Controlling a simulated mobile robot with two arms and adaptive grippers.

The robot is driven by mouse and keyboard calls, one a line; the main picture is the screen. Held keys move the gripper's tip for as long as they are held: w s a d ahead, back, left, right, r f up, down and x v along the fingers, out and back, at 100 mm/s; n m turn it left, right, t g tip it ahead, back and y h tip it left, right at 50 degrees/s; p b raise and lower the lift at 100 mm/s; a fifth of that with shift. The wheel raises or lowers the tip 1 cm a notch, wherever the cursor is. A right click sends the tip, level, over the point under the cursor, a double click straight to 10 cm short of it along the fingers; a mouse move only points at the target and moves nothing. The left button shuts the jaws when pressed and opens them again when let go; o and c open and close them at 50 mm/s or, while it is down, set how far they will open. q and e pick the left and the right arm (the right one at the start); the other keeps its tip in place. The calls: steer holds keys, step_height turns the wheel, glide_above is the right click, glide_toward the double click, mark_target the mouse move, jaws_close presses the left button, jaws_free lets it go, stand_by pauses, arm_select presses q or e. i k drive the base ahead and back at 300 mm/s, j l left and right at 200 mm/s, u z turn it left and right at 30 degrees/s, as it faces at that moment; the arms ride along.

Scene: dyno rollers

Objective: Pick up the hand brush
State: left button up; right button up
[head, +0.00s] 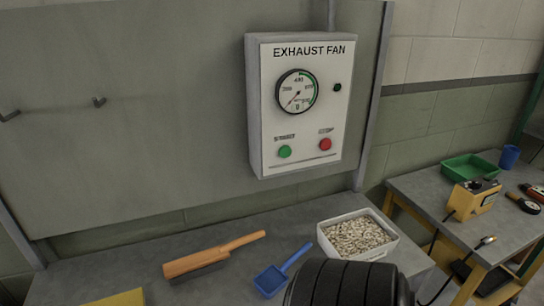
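The hand brush (203,261) lies on the grey bench in the head view. It has an orange-brown wooden body and handle, with dark bristles along its lower side. Its handle points to the right and away from me. Neither my left nor my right gripper shows in this view, and nothing is seen touching the brush.
A blue scoop (277,276) lies right of the brush, beside a white bin of pale pellets (389,256). A dark ribbed cylinder (343,284) stands in front. A yellow item (120,298) lies at lower left. The exhaust fan box (303,107) hangs above the bench (120,270).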

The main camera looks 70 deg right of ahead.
mark_target(178, 271)
steer(key=z, duration=1.55)
